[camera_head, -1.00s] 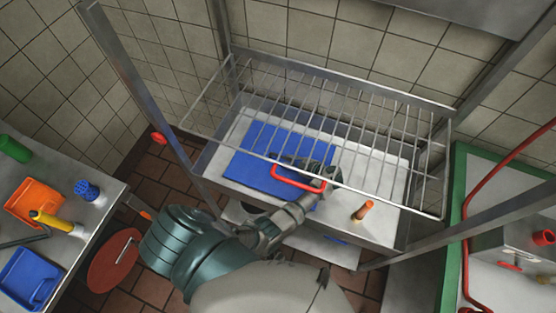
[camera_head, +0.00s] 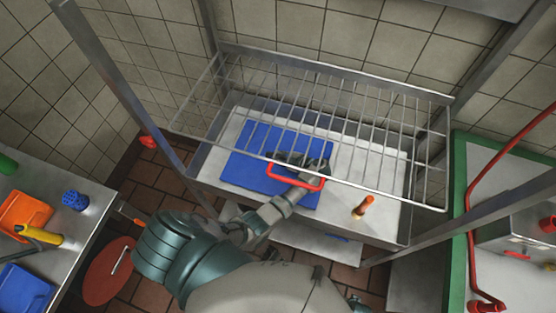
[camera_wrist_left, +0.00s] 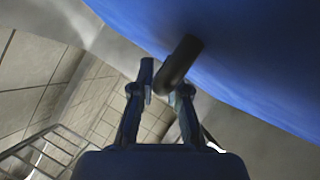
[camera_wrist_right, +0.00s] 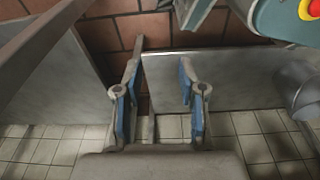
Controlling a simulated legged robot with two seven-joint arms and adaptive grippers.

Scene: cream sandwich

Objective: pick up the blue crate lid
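The blue crate lid (camera_head: 243,170) lies flat on a pale worktop under a wire rack. My left gripper (camera_head: 285,160) is over the lid's right part, seen partly through the rack. In the left wrist view the blue lid (camera_wrist_left: 250,50) fills the upper right. There, a dark round bar (camera_wrist_left: 180,62) overlaps the right finger of my left gripper (camera_wrist_left: 165,85). The fingers are fairly close together, but I cannot tell whether they press on the bar. My right gripper (camera_wrist_right: 158,95) is open and empty in the right wrist view.
An orange upright piece (camera_head: 364,206) stands right of the lid. A side table with an orange tray (camera_head: 20,212) is at left, a green-edged table (camera_head: 455,220) at right.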

